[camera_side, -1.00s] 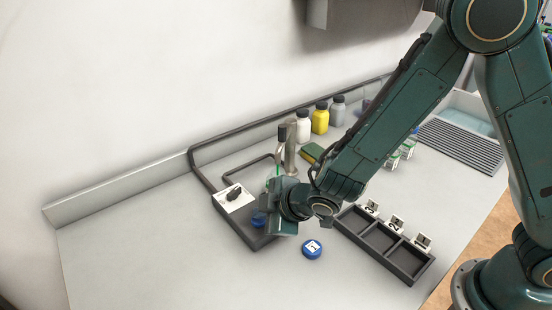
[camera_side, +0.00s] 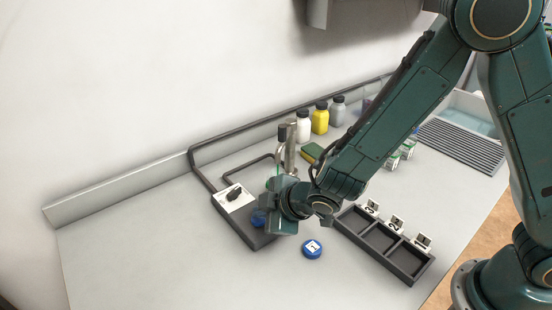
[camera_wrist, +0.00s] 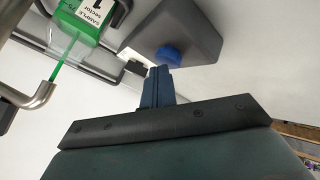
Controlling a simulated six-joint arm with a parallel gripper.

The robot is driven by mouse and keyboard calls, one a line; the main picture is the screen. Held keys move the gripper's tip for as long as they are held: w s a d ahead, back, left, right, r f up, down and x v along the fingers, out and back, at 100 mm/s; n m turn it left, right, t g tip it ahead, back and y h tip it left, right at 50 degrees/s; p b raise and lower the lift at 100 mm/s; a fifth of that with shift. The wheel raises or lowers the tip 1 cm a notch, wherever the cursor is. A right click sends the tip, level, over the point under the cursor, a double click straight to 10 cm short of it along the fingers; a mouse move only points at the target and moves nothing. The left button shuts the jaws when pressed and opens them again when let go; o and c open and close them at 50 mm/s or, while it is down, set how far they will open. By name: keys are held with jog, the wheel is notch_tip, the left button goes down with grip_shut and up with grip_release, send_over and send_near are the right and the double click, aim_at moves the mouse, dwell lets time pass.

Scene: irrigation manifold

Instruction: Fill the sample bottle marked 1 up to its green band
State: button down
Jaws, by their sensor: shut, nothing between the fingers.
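The sample bottle (camera_wrist: 78,25) marked 1, clear with a green label, is at the upper left of the wrist view, which shows it inverted. A thin green stream (camera_wrist: 58,74) runs between the steel spout (camera_wrist: 38,98) and the bottle. The liquid level against the green band cannot be made out. A blue button (camera_wrist: 168,56) sits on a dark grey block; it also shows in the side view (camera_side: 259,217). My gripper (camera_wrist: 159,70) is shut and empty, fingertips at the button; whether they touch is unclear. A blue cap (camera_side: 312,249) marked 1 lies on the counter.
A dark rack (camera_side: 382,243) with three empty compartments and number tags stands right of my gripper. A white plate with a black knob (camera_side: 234,195) is on the left. White, yellow and grey bottles (camera_side: 320,118) stand at the back. The front-left counter is clear.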

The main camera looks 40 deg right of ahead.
aim_at(263, 221)
jog(key=shift+r, duration=0.8)
jog(key=shift+r, duration=0.15)
jog(key=shift+r, duration=2.35)
